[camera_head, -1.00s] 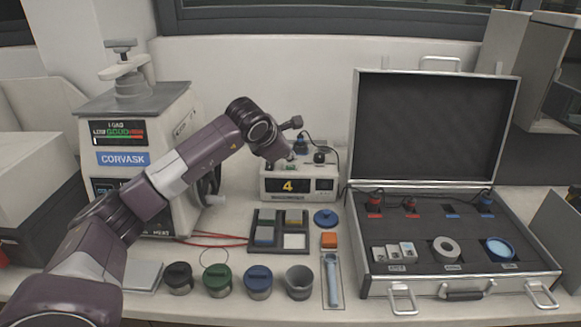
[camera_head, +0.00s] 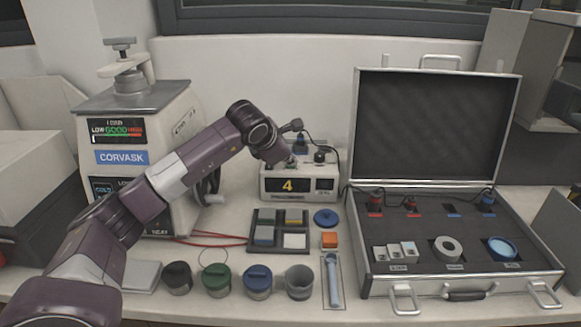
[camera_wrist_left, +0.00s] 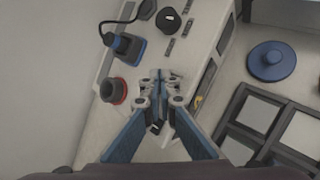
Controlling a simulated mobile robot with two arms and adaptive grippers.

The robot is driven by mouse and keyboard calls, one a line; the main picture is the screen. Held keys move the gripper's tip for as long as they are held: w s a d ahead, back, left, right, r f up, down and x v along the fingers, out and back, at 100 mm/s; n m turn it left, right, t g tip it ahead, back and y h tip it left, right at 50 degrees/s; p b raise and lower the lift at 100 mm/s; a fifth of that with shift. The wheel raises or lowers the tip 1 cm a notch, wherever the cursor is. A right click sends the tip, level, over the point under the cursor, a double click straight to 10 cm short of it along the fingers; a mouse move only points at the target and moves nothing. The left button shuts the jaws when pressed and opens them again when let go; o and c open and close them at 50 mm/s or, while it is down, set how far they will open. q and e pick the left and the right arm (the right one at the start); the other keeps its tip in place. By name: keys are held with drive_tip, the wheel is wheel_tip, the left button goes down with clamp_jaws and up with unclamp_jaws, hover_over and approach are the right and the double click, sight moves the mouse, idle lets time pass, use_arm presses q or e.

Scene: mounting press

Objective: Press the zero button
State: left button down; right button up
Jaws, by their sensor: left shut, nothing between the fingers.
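A small white instrument (camera_head: 270,197) stands against the back wall, with a dark display showing a yellow 4 and a small panel (camera_head: 325,184) at the right of its front. I cannot tell which part is the zero button. My left gripper (camera_head: 292,163) is over the instrument's top, pointing down. In the left wrist view my left gripper (camera_wrist_left: 160,78) is shut and empty, its fingertips over the top near the front edge. I cannot tell whether they touch it. A blue plug (camera_wrist_left: 125,45), a red-ringed socket (camera_wrist_left: 113,90) and a black knob (camera_wrist_left: 168,20) show on top. My right gripper is out of view.
A tray (camera_head: 251,243) of coloured squares, a blue disc (camera_head: 326,218) and an orange block (camera_head: 329,240) lie in front. Several cups line the front edge. An open case (camera_head: 365,262) stands at right, and the Corvask press (camera_head: 150,130) at left.

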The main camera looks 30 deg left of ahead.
sight(290, 167)
use_arm(q)
drive_tip(key=shift+f, duration=0.3)
idle(0.5)
drive_tip(key=shift+r, duration=0.8)
drive_tip(key=shift+r+p, duration=0.1)
drive_tip(key=shift+p, duration=0.25)
wheel_tip(290, 167, up, 4)
drive_tip(key=p, duration=0.2)
drive_tip(key=shift+p, duration=0.3)
drive_tip(key=shift+r+p, duration=0.3)
drive_tip(key=shift+r, duration=0.2)
